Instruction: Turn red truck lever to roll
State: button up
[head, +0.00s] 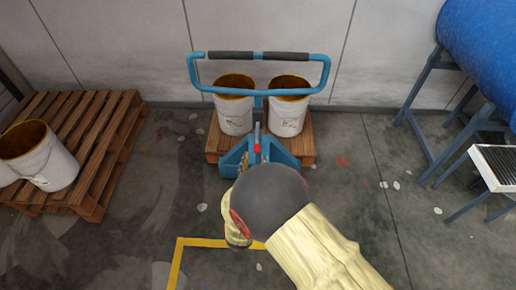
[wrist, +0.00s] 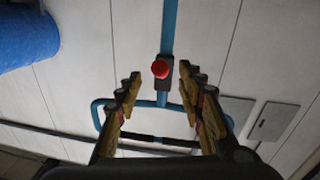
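A blue pallet truck (head: 230,165) stands in the middle of the head view. Its looped handle (head: 323,75) with dark grips is at the top. The small red lever (head: 257,148) shows just beyond my rounded dark wrist, which hides much of the truck's lower front. In the wrist view the red lever's round end (wrist: 160,69) sits on a dark mount on the blue shaft. My gripper (wrist: 160,77) is open, its fingers spread to either side of the lever in that picture. I see no clear contact; the depth gap cannot be told.
Two white buckets (head: 235,117) (head: 287,119) stand on a wooden pallet (head: 306,150) at the truck. Another pallet (head: 112,150) with buckets is at left. A blue drum (head: 480,40) on a frame (head: 428,130) is at right. Open floor lies between.

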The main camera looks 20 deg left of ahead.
aim_at(257, 147)
jog(key=w, duration=0.2)
jog(key=w+b, duration=0.1)
jog(key=w, duration=0.3)
jog(key=shift+w+a+b, duration=0.1)
jog(key=shift+a+b, duration=0.2)
jog(key=shift+a, duration=0.1)
jog(key=shift+c, duration=1)
jog(key=c, duration=0.7)
grip_shut()
